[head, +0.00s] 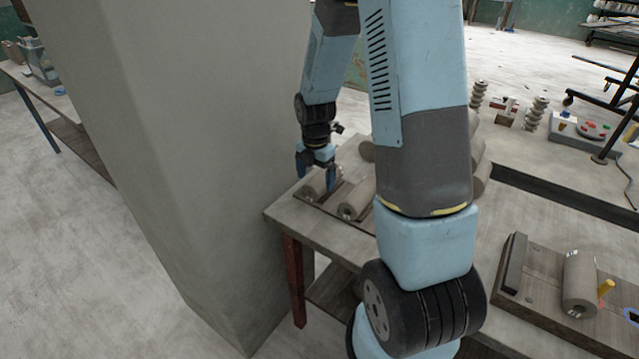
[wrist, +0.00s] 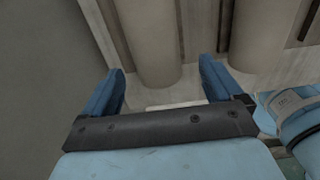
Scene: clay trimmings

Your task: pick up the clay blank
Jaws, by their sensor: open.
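Several grey-beige clay blanks, plain cylinders, lie on a wooden rack on the table. The leftmost clay blank (head: 316,187) is under my gripper (head: 316,178) in the head view, partly covered by the fingers. In the wrist view, this blank (wrist: 152,42) shows beyond and between my two blue fingertips, and my gripper (wrist: 162,75) is open. Bare space shows between each finger and the blank; I cannot tell how deep the fingers reach. A second clay blank (head: 355,201) lies just to the right, and it also shows in the wrist view (wrist: 258,35).
A thick grey pillar (head: 190,150) stands close to the left of the table (head: 290,216). More blanks lie behind my arm, partly hidden. At right, a board (head: 540,290) carries another cylinder (head: 579,280) and a yellow-handled tool (head: 606,289).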

